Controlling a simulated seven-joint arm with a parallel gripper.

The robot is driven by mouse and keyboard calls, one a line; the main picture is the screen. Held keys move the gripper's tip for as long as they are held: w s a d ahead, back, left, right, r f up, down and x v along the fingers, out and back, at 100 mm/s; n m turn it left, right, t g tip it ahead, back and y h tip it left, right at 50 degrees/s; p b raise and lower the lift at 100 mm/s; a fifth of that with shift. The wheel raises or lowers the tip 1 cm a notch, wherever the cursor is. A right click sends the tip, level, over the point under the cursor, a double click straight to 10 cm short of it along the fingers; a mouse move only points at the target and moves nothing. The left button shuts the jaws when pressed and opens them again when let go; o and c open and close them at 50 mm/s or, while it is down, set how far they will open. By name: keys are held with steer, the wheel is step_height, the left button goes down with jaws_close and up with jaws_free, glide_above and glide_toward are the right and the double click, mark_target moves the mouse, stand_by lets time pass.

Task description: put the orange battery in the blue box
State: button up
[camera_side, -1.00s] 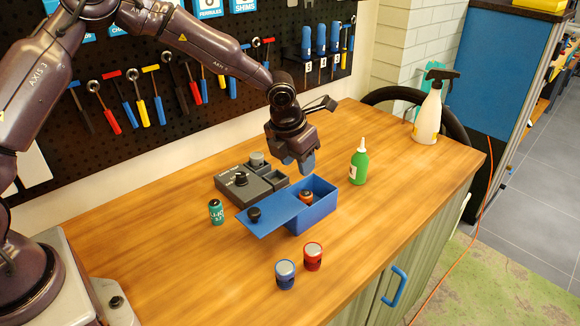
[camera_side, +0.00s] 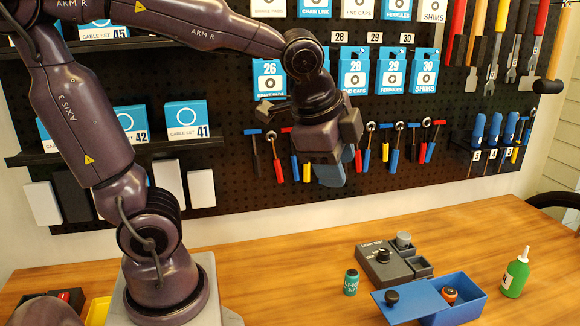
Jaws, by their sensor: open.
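The orange battery (camera_side: 449,295) sits inside the blue box (camera_side: 464,312), near its left end, with its lower part hidden by the box wall. The blue lid (camera_side: 407,304) with its black knob is slid to the left, leaving the box's right part uncovered. My gripper (camera_side: 333,177) is open and empty, high above the table in front of the pegboard. It is up and to the left of the box, well apart from it.
A teal battery (camera_side: 351,282) stands left of the lid. A dark grey device (camera_side: 383,266) with a knob and small trays is behind the box. A green bottle (camera_side: 515,273) stands to the right.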

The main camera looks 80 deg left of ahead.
steer(key=s+n+t+h, duration=0.1)
steer(key=s+n+h, duration=0.1)
steer(key=s+n, duration=0.5)
steer(key=shift+d+n, duration=0.35)
steer(key=shift+n, duration=0.25)
steer(key=shift+s+r, duration=0.1)
stand_by(0.4)
